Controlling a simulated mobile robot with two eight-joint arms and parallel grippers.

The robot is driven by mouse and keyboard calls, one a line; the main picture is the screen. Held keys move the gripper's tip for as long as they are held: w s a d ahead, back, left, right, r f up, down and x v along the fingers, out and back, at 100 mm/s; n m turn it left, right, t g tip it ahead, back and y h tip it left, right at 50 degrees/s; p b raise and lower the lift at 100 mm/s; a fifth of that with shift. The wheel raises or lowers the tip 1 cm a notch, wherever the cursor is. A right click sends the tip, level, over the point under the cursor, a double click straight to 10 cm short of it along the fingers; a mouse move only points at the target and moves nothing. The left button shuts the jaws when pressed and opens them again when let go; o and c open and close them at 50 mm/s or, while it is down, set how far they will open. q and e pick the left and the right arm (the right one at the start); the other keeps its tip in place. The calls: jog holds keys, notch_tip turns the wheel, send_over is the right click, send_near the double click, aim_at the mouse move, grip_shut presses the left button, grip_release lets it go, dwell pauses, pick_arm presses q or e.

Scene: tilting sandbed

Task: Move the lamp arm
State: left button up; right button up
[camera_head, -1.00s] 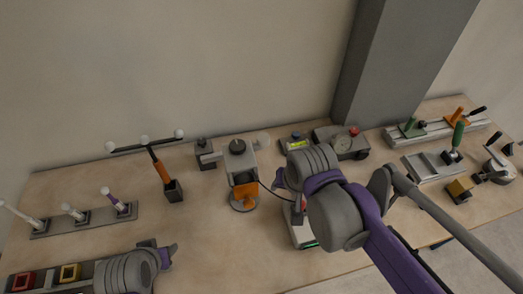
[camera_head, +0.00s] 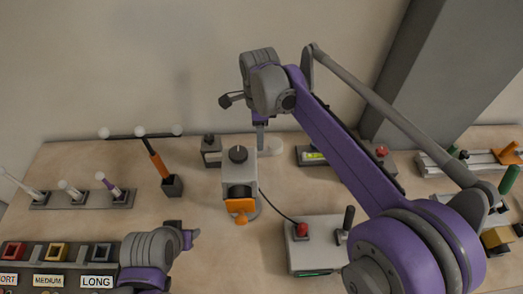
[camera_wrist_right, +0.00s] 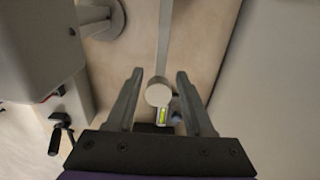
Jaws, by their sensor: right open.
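My right gripper (camera_head: 246,108) is raised in front of the back wall, above the grey box-shaped machine (camera_head: 238,182) with an orange knob. In the right wrist view the right gripper (camera_wrist_right: 160,74) is open. A slim grey bar (camera_wrist_right: 164,40) ending in a round pale cap (camera_wrist_right: 158,94) runs between its two fingers and looks like the lamp arm. I see no finger closed on it, and its depth between the fingers is unclear. In the head view a short grey post (camera_head: 260,138) shows under the gripper. My left gripper (camera_head: 190,236) is low at the left front, its fingers partly hidden.
A white box with a red button (camera_head: 312,258) and black lever stands front right of the machine. A device with a yellow-green display (camera_head: 313,156) stands behind it. A black bar with white balls (camera_head: 140,134) rises at left. Labelled trays (camera_head: 60,278) lie front left.

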notch_tip(320, 180, down, 8)
jog(key=shift+w+r, duration=0.1)
jog(key=shift+c, duration=0.3)
grip_shut()
dwell(1.3)
